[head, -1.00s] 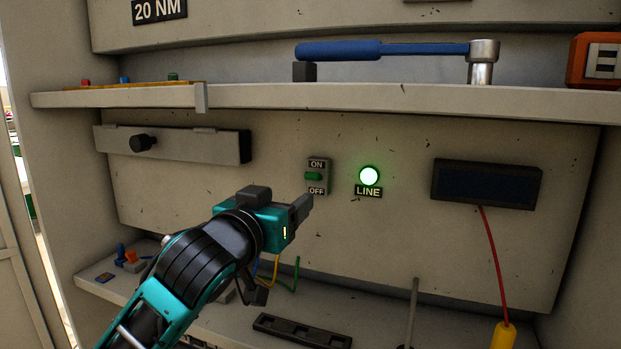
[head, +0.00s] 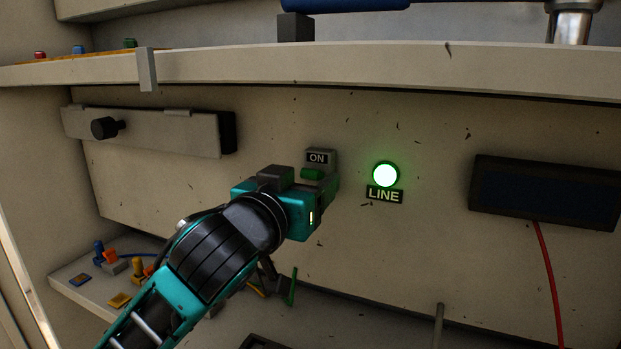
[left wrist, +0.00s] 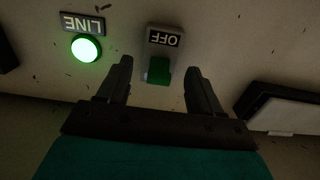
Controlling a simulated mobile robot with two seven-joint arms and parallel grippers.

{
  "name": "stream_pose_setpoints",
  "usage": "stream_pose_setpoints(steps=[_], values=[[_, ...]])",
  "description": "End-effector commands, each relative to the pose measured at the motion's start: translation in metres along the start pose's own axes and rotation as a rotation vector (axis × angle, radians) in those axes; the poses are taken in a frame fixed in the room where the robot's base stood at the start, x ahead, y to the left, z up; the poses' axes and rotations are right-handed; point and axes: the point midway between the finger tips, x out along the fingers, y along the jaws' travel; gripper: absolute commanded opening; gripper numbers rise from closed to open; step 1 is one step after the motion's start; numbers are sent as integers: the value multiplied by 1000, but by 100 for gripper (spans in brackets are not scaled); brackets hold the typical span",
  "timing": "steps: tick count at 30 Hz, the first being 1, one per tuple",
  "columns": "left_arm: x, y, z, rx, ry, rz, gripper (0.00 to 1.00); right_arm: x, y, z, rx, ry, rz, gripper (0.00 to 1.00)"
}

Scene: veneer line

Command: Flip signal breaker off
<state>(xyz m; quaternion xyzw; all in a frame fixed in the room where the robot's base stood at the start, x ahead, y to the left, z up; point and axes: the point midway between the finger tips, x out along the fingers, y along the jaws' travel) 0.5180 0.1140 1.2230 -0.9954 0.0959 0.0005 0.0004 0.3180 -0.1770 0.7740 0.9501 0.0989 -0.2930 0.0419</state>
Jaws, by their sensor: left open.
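The breaker switch is a small grey plate on the panel with a green toggle (head: 312,174), which sits just below the ON label (head: 317,157). In the left wrist view, turned upside down, the green toggle (left wrist: 158,74) and the OFF label (left wrist: 165,38) show. My left gripper (head: 326,192) is right at the breaker and hides its lower part and OFF label in the head view. In the left wrist view its two fingers (left wrist: 158,82) are open, one on each side of the toggle. Contact cannot be told. My right gripper is not in view.
The green LINE lamp (head: 385,174) is lit to the right of the breaker. A dark display (head: 545,192) with a red cable is farther right. A grey bar with a black knob (head: 105,128) is at left. A shelf edge (head: 380,68) runs above.

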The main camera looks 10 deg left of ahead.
Motion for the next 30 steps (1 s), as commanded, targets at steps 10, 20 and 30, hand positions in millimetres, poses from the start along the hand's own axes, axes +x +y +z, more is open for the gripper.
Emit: stream_pose_setpoints(steps=[10,20,30], values=[[-1,0,0,0,0,-1,63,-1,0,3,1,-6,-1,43],[-1,0,0,0,0,-1,32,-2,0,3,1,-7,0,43],[0,0,2,-1,6,-1,14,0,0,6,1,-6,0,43]])
